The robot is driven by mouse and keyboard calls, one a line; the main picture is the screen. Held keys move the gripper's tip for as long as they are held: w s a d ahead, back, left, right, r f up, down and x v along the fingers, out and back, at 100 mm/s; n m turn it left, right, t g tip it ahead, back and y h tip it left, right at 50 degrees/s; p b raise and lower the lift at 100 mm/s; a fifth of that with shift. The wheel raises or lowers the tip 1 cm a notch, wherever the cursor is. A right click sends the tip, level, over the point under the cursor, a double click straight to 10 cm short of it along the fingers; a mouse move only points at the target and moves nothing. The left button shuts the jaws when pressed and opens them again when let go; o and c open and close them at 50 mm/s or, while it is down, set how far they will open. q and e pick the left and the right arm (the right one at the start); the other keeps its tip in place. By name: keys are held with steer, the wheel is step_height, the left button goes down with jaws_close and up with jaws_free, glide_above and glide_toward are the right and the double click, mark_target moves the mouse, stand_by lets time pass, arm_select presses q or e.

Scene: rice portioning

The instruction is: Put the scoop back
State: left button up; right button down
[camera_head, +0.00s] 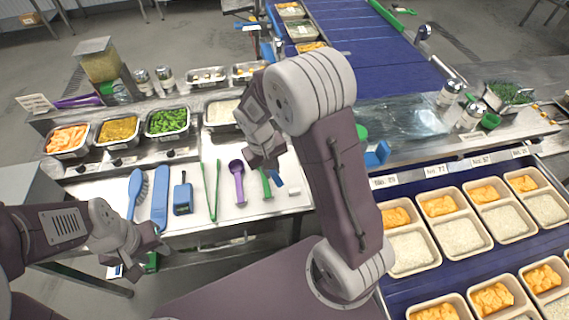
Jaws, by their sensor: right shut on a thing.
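My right gripper (268,160) is low over the right part of the white tool board (222,203), shut on a scoop that its fingers mostly hide. A green handle (266,186) and a small blue piece (278,179) show just below the fingers. I cannot tell which belongs to the held scoop, or whether it touches the board. A purple scoop (238,183) lies just left of it. My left gripper (158,243) is empty, off the board's front edge at lower left; its finger opening is unclear.
Green tongs (211,190), a blue timer-like box (182,198), a blue spatula (160,198) and a brush (136,192) lie on the board. Food pans (168,123) stand behind. Filled trays (411,249) sit on the blue belt at right. A white block (294,190) lies near the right gripper.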

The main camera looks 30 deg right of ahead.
mark_target(291, 182)
steer(key=w+d+m+y+b, duration=0.1)
steer(key=d+m+y, duration=0.15)
steer(key=d, duration=0.55)
steer(key=shift+m+h, duration=0.45)
step_height(291, 182, down, 11)
steer(key=shift+w+a+r, duration=0.1)
steer(key=shift+w+a, duration=0.05)
steer(key=c, duration=1.3)
jaws_free()
